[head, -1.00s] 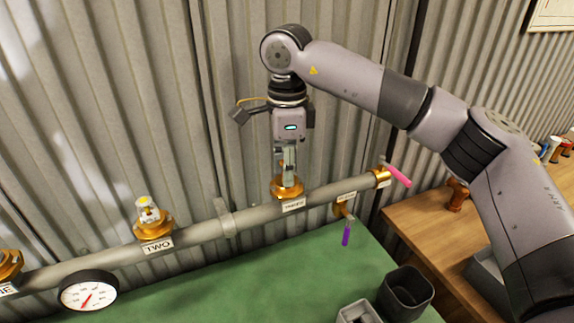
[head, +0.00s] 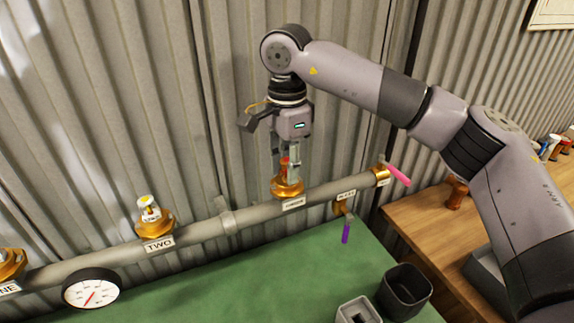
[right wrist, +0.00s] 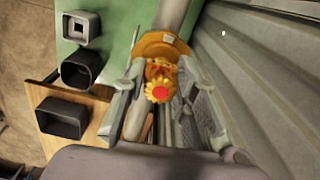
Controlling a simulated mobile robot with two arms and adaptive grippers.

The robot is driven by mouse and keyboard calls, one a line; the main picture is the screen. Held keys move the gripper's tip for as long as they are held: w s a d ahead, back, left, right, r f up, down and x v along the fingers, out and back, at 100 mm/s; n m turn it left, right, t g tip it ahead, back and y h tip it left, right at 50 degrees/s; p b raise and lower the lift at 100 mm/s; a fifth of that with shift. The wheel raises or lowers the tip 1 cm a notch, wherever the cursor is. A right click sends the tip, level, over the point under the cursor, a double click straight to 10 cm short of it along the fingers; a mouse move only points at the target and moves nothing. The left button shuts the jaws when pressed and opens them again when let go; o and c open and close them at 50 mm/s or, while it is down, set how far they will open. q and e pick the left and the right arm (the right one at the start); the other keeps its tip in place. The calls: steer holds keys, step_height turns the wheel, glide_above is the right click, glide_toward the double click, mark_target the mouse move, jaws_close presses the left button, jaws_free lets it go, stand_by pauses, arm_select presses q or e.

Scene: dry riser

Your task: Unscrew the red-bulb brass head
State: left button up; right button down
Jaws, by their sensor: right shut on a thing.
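The red-bulb brass head (head: 286,167) sits at the fitting labelled three, on top of the grey pipe (head: 250,212). In the right wrist view its red bulb (right wrist: 160,93) shows in the middle of a brass, petal-edged ring. My right gripper (head: 288,160) points straight down over it, with its fingers on either side of the head. It is shut on the head. In the right wrist view the fingers (right wrist: 165,105) flank the head, and a brass collar (right wrist: 158,45) lies beyond it. My left gripper is out of view.
A head with a yellow bulb (head: 147,208) stands at fitting two. A gauge (head: 91,288) hangs below the pipe. Dark bins (head: 405,290) stand on the green surface (head: 250,285). Corrugated wall is close behind.

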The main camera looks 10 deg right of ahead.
mark_target(287, 159)
steer(key=shift+r, duration=0.2)
steer(key=shift+r+p, duration=0.9)
steer(key=shift+r, duration=0.35)
steer(key=shift+r, duration=0.1)
steer(key=shift+r+p, duration=1.75)
steer(key=shift+r, duration=0.7)
